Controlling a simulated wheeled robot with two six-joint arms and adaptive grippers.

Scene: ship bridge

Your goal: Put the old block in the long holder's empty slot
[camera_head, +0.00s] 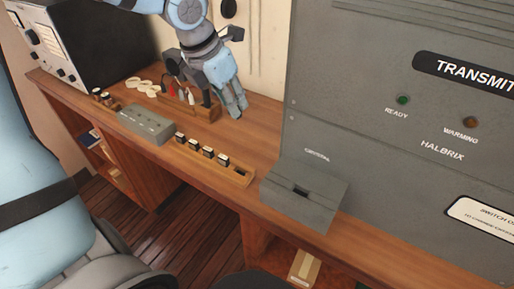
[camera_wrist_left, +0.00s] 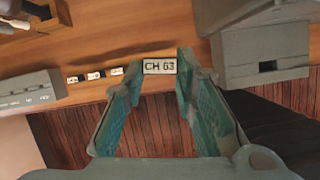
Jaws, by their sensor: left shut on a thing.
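My left gripper (camera_head: 238,111) is above the counter, behind the long holder in the head view. In the left wrist view its fingers (camera_wrist_left: 162,75) are shut on a block marked CH 63 (camera_wrist_left: 159,66). The block cannot be made out in the head view. The long wooden holder (camera_head: 234,171) lies along the counter's front, with several dark, white-topped blocks in its left part and an empty slot at its right end. Some of its blocks (camera_wrist_left: 95,76) show left of the held block in the wrist view. My right gripper is not in view.
A grey crystal box (camera_head: 306,192) with a dark slot stands right of the long holder, before the transmitter cabinet (camera_head: 385,125). A grey box (camera_head: 146,124) stands left of the holder. A short holder (camera_head: 105,98) and a tool rack (camera_head: 207,112) are further back.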

